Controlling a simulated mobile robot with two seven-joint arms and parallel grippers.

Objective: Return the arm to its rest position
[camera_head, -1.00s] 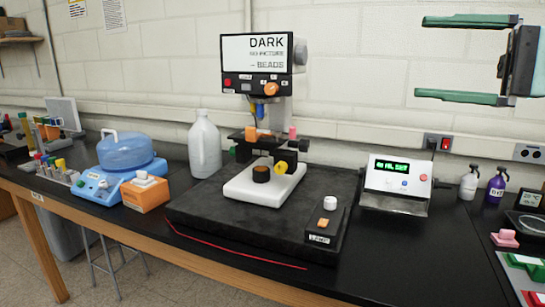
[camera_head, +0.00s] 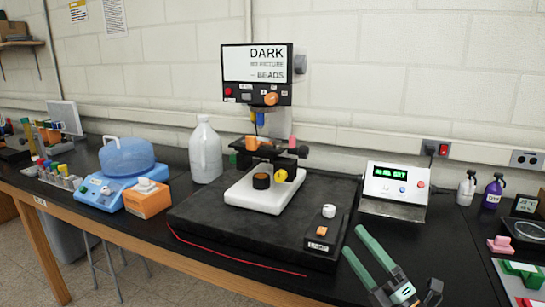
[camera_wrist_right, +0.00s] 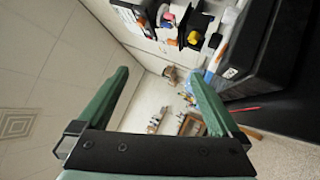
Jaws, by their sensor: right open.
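My right gripper (camera_head: 352,240) is in the lower right of the head view, low over the front of the bench. Its two green fingers are spread apart with nothing between them. It points up and left, beside the right corner of the dark platform (camera_head: 215,218). In the right wrist view the open fingers (camera_wrist_right: 160,73) frame only the tilted room behind them. My left gripper is not in view.
A machine with a display (camera_head: 256,60) stands on the platform. A white control box (camera_head: 394,182) and spray bottles (camera_head: 493,194) stand at right. A blue device (camera_head: 100,192) and orange box (camera_head: 146,200) are at left. The air above the bench is clear.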

